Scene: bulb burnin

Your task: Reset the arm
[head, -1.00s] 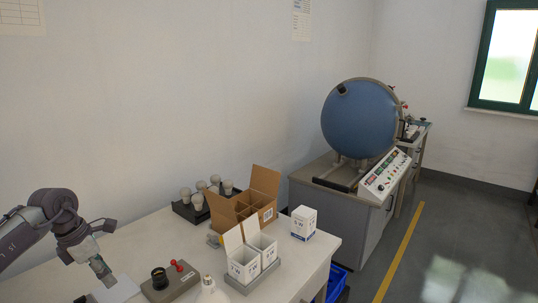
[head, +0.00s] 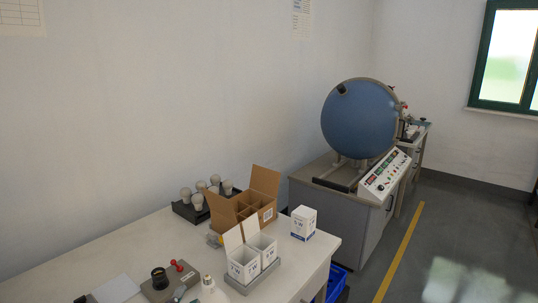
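My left arm no longer crosses the view. A small grey-green piece (head: 180,292) at the bottom edge, over the grey test box (head: 158,290), may be a fingertip of my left gripper; too little shows to tell whether it is open. My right gripper is not in view. The test box bears a black socket (head: 160,278) and a red knob (head: 178,265). A white bulb (head: 208,286) shows partly beside it, cut by the bottom edge.
Two open white boxes stand in a grey tray (head: 252,283). Behind are an open cardboard carton (head: 224,212) and a dark rack (head: 183,212) with several bulbs. A closed white box (head: 303,222) stands near the table's right edge. A blue bin (head: 337,282) is below.

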